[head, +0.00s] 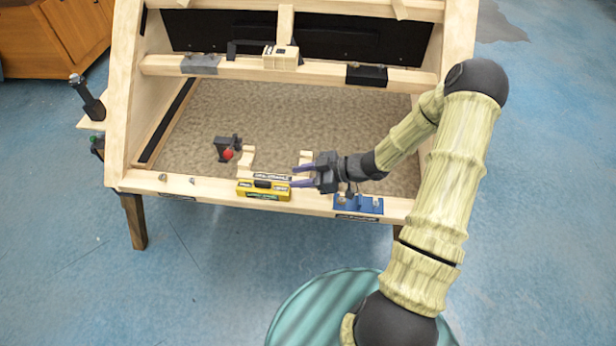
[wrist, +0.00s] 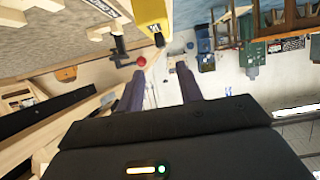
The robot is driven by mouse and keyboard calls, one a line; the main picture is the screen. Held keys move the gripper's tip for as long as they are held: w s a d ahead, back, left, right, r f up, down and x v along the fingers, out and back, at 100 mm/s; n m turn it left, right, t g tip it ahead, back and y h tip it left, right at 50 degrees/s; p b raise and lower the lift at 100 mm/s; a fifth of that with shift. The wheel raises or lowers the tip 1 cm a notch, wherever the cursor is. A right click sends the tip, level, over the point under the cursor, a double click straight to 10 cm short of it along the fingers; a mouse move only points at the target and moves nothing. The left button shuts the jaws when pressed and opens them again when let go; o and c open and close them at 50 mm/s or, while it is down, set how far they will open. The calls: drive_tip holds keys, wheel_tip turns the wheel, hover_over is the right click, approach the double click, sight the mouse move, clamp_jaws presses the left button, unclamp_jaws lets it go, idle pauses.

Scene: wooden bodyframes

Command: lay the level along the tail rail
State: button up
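The yellow level (head: 263,192) with a dark middle lies at the front rail (head: 210,187) of the wooden frame, its length roughly along that rail. I take this front rail to be the tail rail. Whether the level rests flat on the rail cannot be told. My gripper (head: 298,176) is open, its two purple fingers apart and pointing left, just right of the level's right end. In the wrist view the fingers (wrist: 158,88) are apart with nothing between them. Part of the yellow level (wrist: 151,18) shows beyond them at the top.
A blue plate with fittings (head: 358,204) sits on the rail to the right, under my wrist. A dark clamp with a red ball (head: 223,150) and small wooden blocks (head: 246,158) stand behind the rail. A beige box (head: 281,57) sits on the far crossbar. The rail's left part is mostly bare.

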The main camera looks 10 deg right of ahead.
drive_tip(key=s+d+r+m+h, duration=0.2)
drive_tip(key=d+r+m+h, duration=0.5)
drive_tip(key=h, duration=0.5)
drive_tip(key=s+a+r+m+g, duration=0.2)
drive_tip(key=s+r+m, duration=0.4)
drive_tip(key=s, duration=0.7)
drive_tip(key=shift+r+m+h, duration=0.3)
drive_tip(key=shift+r+m, duration=0.1)
drive_tip(key=shift+r, duration=0.3)
drive_tip(key=shift+a, duration=0.15)
